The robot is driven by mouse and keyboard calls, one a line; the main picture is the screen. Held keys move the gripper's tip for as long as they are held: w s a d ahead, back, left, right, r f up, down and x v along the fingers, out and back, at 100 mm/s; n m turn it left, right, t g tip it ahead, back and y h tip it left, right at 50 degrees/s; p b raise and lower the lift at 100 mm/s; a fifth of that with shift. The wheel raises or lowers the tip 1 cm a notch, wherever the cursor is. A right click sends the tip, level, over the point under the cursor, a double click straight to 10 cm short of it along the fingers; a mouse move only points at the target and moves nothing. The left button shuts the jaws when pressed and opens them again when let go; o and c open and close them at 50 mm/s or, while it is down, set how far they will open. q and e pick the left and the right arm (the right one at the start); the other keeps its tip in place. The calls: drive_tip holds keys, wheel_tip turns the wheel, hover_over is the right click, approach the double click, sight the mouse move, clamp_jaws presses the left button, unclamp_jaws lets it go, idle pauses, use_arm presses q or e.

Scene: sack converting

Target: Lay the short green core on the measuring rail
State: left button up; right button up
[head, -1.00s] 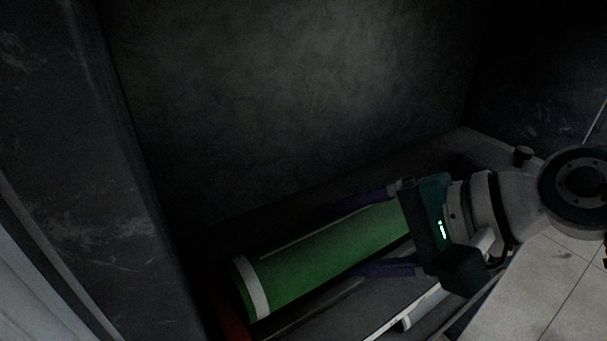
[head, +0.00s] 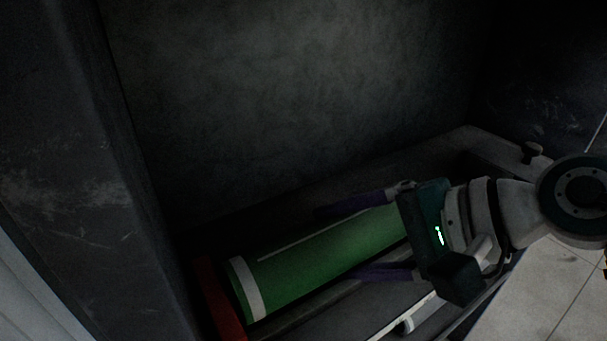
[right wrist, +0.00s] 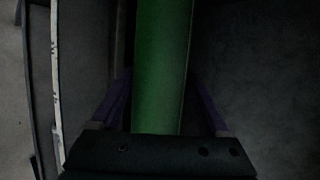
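The green core (head: 325,258) has a white band near its left end and a thin pale line along it. It lies lengthwise in the dark grey channel of the measuring rail (head: 365,318); its right end is hidden behind my right gripper. My right gripper (head: 335,245) comes in from the right, with one purple finger on each side of the core. It is open: the right wrist view shows the core (right wrist: 162,70) between the fingers, with gaps near their bases. Whether the fingertips touch it is unclear. My left gripper is not in view.
A red end piece (head: 219,302) stands at the rail's left end, close to the core's banded end. A dark wall (head: 300,100) rises behind, and a dark pillar (head: 65,150) stands at left. Pale tiled floor (head: 545,300) shows at lower right.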

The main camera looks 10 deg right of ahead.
drive_tip(key=v, duration=1)
drive_tip(key=shift+p, duration=0.45)
